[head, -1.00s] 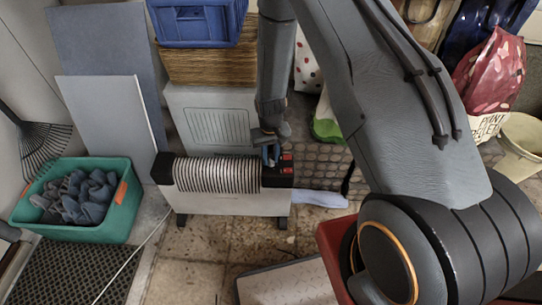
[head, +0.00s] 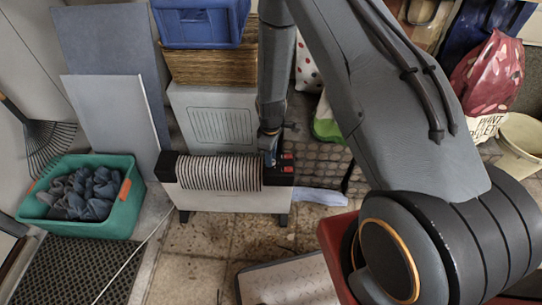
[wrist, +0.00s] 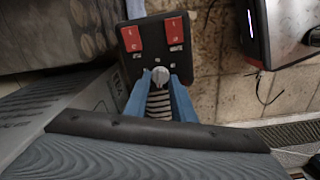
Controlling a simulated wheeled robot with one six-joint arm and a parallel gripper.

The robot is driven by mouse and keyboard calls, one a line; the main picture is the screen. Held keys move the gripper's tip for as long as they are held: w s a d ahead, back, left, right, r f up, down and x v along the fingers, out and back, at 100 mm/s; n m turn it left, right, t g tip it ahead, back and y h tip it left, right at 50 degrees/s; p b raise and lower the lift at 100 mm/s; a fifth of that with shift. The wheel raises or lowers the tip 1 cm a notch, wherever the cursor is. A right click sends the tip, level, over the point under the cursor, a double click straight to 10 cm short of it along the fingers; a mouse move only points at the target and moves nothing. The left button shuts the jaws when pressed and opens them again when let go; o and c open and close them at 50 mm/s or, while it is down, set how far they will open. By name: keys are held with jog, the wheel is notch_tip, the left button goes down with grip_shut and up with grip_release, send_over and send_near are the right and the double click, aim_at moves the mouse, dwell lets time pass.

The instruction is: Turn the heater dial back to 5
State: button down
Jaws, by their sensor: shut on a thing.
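The heater (head: 228,201) is a low white unit with a ribbed grille on top and black ends. Its grey round dial (wrist: 160,75) sits on the black end panel, below two red switches (wrist: 130,38) (wrist: 174,28) in the wrist view. My gripper (wrist: 161,79) has its blue fingers on both sides of the dial and is shut on it. In the head view my gripper (head: 271,160) points down onto the heater's right end and hides the dial. The dial's numbers and setting cannot be read.
A green bin (head: 122,207) of dark cloths stands left of the heater. A grey-white box (head: 211,98) stands behind it. A light blue cloth (head: 320,197) lies on the floor to the right. Tiled floor in front is partly clear.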

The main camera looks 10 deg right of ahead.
jog(key=shift+n, duration=1.7)
jog(key=c, duration=1.5)
grip_release()
jog(key=shift+c, duration=0.2)
jog(key=shift+r+p, duration=0.45)
jog(key=shift+r, duration=3.5)
